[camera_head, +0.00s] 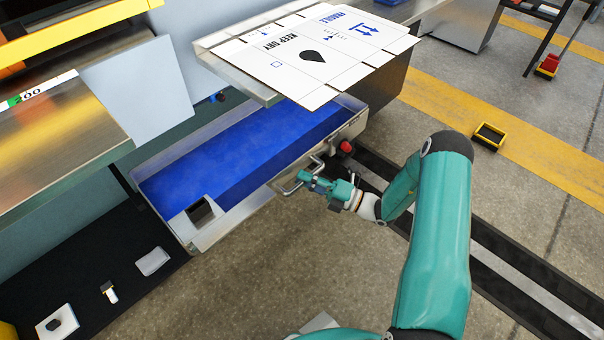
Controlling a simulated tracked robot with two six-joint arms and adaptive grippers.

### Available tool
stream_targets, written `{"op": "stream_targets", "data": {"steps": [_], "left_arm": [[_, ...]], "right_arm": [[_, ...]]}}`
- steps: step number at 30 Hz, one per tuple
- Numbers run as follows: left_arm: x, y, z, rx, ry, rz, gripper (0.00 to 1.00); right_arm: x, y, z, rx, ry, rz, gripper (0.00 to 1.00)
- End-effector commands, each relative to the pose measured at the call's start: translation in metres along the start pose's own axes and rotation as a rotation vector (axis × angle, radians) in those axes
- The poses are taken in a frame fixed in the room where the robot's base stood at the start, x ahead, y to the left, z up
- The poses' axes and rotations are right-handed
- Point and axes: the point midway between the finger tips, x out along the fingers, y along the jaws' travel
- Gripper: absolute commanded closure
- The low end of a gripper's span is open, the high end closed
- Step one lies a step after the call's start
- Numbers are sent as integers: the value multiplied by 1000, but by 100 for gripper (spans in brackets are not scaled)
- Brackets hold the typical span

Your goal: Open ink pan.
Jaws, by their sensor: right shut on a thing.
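The ink pan (240,160) is a long metal tray with a bright blue inside, sticking out from the machine under a metal shelf. A metal bar handle (290,187) is on its near front side. My right gripper (308,178) is at this handle and shut on it. The fingertips are small in view and partly hide the handle. My left gripper is not in view.
White printed cardboard sheets (350,75) lie on the metal shelf above the pan. A red knob (346,147) sits just right of the handle. Dark floor rails (480,255) run at the right. Small items lie on a black surface (90,265) at the lower left.

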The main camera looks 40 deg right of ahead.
Motion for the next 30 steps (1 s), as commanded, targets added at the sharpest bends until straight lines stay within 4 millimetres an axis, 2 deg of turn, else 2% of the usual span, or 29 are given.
{"op": "stream_targets", "data": {"steps": [5,6,11,23,26,30], "left_arm": [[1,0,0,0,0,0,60],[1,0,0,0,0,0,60],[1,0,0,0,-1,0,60],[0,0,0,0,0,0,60],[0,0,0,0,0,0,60],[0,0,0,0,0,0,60]], "right_arm": [[2,-4,-2,5,7,-9,100],[2,-4,-2,5,7,-9,81],[2,-4,-2,3,6,-7,57],[-2,-2,0,0,4,-4,57],[-13,-2,0,0,2,-4,57],[-38,-3,1,1,0,-5,57]]}}
